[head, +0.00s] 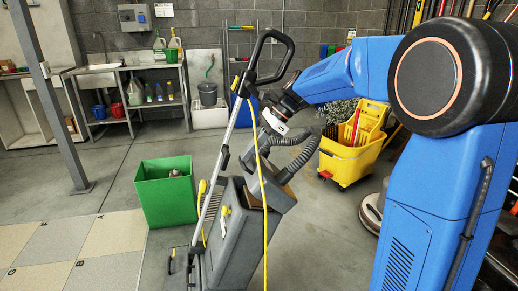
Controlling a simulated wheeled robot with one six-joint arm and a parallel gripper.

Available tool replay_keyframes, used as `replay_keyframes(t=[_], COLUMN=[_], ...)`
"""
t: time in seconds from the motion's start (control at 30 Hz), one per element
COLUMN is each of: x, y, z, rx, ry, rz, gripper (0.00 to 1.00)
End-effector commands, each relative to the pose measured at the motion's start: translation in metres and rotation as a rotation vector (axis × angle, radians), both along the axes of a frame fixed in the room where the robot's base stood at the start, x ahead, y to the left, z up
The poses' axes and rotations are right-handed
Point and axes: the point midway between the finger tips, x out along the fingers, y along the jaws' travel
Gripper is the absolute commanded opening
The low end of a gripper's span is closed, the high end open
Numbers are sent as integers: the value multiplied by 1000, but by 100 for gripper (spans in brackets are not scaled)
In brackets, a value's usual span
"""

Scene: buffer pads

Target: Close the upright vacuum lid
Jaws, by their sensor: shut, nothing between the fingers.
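The grey upright vacuum (238,250) stands on the floor in the middle of the head view, with a tall black handle (289,52) and a yellow cord (265,225) hanging down its front. Its grey lid (262,182) appears raised and tilted above the body, with a dark brownish opening at its base. Ribbed black hoses run to the right of it. My gripper (265,138) is just above the lid's upper end, behind the handle bar. It is shut and empty. The fingertips are small and partly hidden, and I cannot tell whether they touch the lid.
A green bin (166,200) stands left of the vacuum. A metal sink table (125,70) with bottles is at the back left, near a grey post (52,100). The floor at the front left is clear.

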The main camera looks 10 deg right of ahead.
Motion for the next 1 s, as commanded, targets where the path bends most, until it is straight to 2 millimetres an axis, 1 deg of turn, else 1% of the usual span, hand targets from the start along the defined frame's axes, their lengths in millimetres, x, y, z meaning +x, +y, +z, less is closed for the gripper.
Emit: replay_keyframes(t=[0.03,0.17,0.6,0.67,0.77,0.87,1.0], x=[0,-1,0,0,-1,-2,-2], y=[5,11,10,8,2,-5,-20], z=[-3,-5,-3,2,13,29,52], rx=[0,1,2,2,2,2,1], ry=[2,2,0,-1,-2,-3,-2], rz=[1,0,0,-1,1,2,1], gripper=[0,0,0,0,0,0,0])
